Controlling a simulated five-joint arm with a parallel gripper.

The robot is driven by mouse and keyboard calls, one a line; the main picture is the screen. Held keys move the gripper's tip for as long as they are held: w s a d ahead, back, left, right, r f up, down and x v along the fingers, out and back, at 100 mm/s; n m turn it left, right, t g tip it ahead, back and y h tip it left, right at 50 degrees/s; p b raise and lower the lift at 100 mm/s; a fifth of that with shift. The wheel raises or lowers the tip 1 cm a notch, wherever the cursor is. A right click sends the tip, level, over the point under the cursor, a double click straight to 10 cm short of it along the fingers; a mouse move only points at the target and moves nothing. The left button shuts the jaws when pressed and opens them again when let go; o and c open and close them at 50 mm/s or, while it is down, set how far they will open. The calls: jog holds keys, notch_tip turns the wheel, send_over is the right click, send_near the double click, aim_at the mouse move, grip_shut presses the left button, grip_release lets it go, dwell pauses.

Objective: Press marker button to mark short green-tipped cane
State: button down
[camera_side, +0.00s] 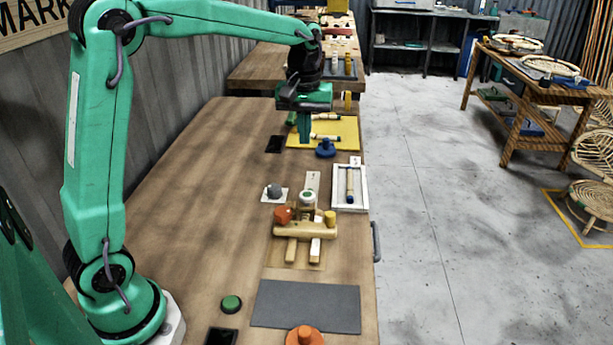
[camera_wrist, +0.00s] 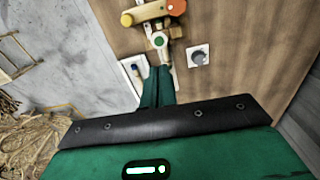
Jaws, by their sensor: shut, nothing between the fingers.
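My gripper (camera_side: 305,140) is shut and empty, fingers pointing down beside the yellow mat.
A blue knob (camera_side: 325,149) stands just right of my gripper. A white tray (camera_side: 338,204) holds a blue-tipped cane (camera_side: 350,184). A grey knob (camera_side: 274,191) and an orange-red knob (camera_side: 283,214) stand near the fixture. The table's left middle is clear.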

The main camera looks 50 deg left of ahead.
aim_at(306, 195)
jog(key=shift+w+a+f, duration=0.15)
jog(key=shift+w+f, duration=0.15)
jog(key=shift+w, duration=0.1)
jog(key=shift+f, duration=0.1)
notch_tip(306, 195, down, 14)
jog(key=shift+r, duration=0.1)
dwell(0.9)
jog(key=shift+f, duration=1.25)
jog(key=shift+s, duration=0.1)
notch_tip(306, 195, up, 15)
dwell(0.3)
